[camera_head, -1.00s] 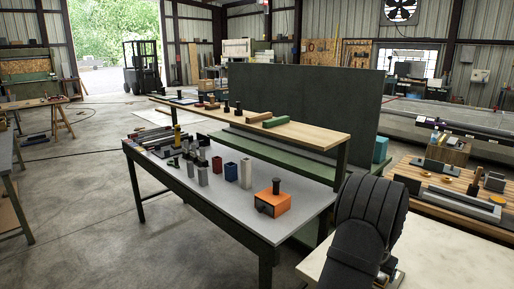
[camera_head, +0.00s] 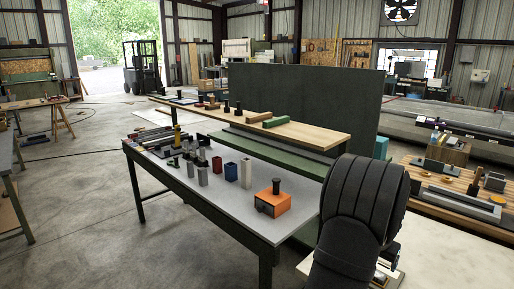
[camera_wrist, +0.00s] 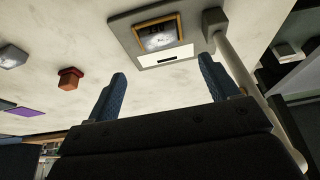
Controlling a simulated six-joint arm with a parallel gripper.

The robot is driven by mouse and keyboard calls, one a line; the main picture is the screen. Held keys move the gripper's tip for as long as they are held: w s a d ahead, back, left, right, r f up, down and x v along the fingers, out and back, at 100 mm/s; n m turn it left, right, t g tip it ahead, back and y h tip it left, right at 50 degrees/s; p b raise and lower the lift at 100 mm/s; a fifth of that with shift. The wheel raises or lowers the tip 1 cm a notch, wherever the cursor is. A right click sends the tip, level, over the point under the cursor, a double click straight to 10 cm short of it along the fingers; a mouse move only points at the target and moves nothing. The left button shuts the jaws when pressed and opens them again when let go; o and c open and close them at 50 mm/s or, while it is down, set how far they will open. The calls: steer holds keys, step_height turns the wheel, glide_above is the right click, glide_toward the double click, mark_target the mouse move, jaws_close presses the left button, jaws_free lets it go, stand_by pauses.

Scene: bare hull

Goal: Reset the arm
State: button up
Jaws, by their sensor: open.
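My gripper (camera_wrist: 163,92) shows in the wrist view with two blue textured fingers set wide apart. It is open, and nothing is between the fingers. Beyond the fingers is a pale speckled surface (camera_wrist: 185,75). A grey plate with a gold-framed picture (camera_wrist: 158,34) lies on that surface, past the fingertips. In the head view a dark rounded part of my arm fills the lower right, and the gripper itself is not visible there.
The wrist view shows a reddish-brown block (camera_wrist: 70,78), a purple patch (camera_wrist: 27,112) and a pale post (camera_wrist: 245,75) beside the right finger. In the head view, a grey workbench (camera_head: 205,200) holds an orange box (camera_head: 272,204) and several small containers. Open floor lies left.

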steer(key=v, duration=0.8)
steer(key=x, duration=1.7)
steer(key=shift+f, duration=0.4)
step_height(320, 180, up, 7)
steer(key=shift+r, duration=0.25)
steer(key=s+d, duration=0.3)
steer(key=s, duration=0.6)
steer(key=s+d+r, duration=0.1)
steer(key=s+d, duration=0.3)
steer(key=s, duration=0.6)
steer(key=s+d+r, duration=0.1)
steer(key=s+d, duration=0.3)
steer(key=s, duration=0.5)
steer(key=shift+s, duration=0.2)
steer(key=shift+r, duration=0.15)
